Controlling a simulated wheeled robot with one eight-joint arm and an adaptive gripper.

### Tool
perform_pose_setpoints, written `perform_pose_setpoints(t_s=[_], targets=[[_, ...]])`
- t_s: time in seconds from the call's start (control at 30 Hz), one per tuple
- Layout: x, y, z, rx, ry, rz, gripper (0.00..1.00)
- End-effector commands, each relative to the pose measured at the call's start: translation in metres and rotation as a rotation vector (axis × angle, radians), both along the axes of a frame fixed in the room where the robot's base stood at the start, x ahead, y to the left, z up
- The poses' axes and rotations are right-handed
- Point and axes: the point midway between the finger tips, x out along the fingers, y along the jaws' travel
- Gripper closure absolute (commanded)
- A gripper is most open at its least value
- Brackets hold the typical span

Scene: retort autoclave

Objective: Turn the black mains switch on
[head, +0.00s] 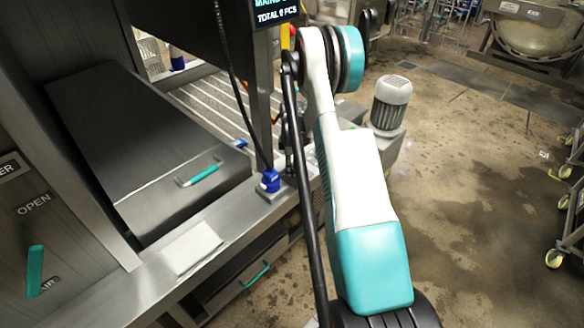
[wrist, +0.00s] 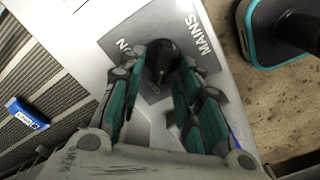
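The black mains switch (wrist: 162,62) is a dark knob on a grey plate (wrist: 140,32) marked MAINS, seen in the wrist view. ON is printed to the left of the knob, and another mark, partly hidden, lies just below it. My gripper (wrist: 168,62) has its two teal-padded fingers on either side of the knob, with the tips close to its edges. The fingers look open around it; whether they touch it I cannot tell. The knob's exact pointing direction is unclear. In the head view the switch and my gripper are hidden behind my arm and the post.
In the head view, a steel post (head: 262,100) with a display (head: 275,14) stands beside my arm. A grey motor (head: 391,102) stands beyond it. Open wet floor (head: 470,190) lies to the right.

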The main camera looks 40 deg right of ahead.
Motion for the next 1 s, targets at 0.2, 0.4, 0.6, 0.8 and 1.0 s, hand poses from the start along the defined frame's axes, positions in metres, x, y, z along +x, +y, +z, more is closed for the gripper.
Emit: perform_pose_setpoints(t_s=[0.2,0.4,0.6,0.8,1.0], targets=[[0.0,0.0,0.0003,0.0,0.0,0.0,0.86],[0.0001,-0.0001,0.0004,0.0,0.0,0.0,1.0],[0.0002,-0.0002,0.0001,0.0,0.0,-0.012,1.0],[0.001,-0.0008,-0.001,0.0,0.0,-0.078,1.0],[0.0022,-0.0023,-0.0017,0.0,0.0,-0.217,1.0]])
